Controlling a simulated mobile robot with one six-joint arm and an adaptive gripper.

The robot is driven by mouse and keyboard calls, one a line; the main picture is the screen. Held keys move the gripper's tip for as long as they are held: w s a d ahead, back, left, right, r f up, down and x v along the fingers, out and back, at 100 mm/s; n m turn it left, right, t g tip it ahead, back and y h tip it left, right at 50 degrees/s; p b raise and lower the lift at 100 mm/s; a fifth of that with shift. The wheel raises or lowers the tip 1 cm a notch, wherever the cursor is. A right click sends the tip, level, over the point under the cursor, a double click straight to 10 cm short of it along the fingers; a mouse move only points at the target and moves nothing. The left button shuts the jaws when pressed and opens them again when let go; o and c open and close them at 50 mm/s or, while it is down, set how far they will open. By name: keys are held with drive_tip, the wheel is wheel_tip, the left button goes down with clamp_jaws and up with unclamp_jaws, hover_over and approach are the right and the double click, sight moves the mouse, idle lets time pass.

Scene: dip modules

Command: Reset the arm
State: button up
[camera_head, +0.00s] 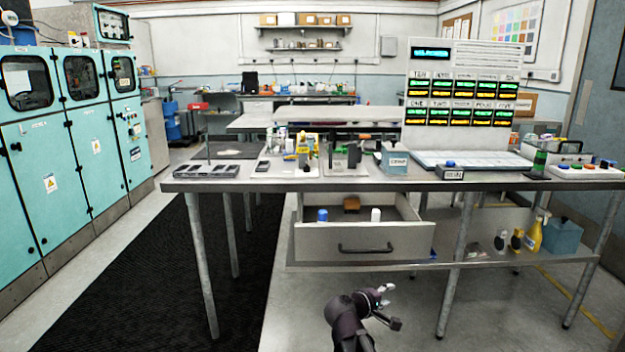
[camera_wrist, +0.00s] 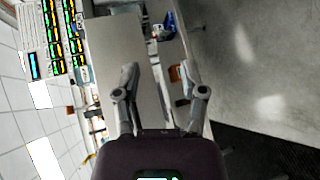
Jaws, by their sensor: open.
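My gripper (camera_head: 389,306) is low in the head view, in front of the workbench and below the open drawer. Its two fingers are spread and hold nothing. In the wrist view my gripper (camera_wrist: 160,85) also shows open, with the bench seen turned on its side beyond it. The drawer (camera_head: 345,243) stands pulled out under the tabletop. A blue item (camera_head: 322,215), a white item (camera_head: 376,214) and a brown block (camera_head: 351,203) are in it.
The metal workbench (camera_head: 300,184) carries trays, small tools and a display panel (camera_head: 458,100). Its lower shelf (camera_head: 470,255) holds a yellow spray bottle (camera_head: 533,235) and a teal box (camera_head: 562,237). Teal cabinets (camera_head: 60,185) stand left. A black mat (camera_head: 150,275) covers clear floor.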

drive_tip(key=s+d+f+m+g+y, duration=0.2)
drive_tip(key=s+f+m+g+y, duration=0.25)
drive_tip(key=s+f, duration=0.3)
drive_tip(key=s+a+f+m+g+y, duration=0.4)
drive_tip(key=s+a+f+g+y, duration=0.1)
drive_tip(key=s+y, duration=0.25)
wheel_tip(320, 180, up, 28)
drive_tip(key=h+p, duration=0.1)
drive_tip(key=p, duration=2.7)
drive_tip(key=shift+s, duration=0.35)
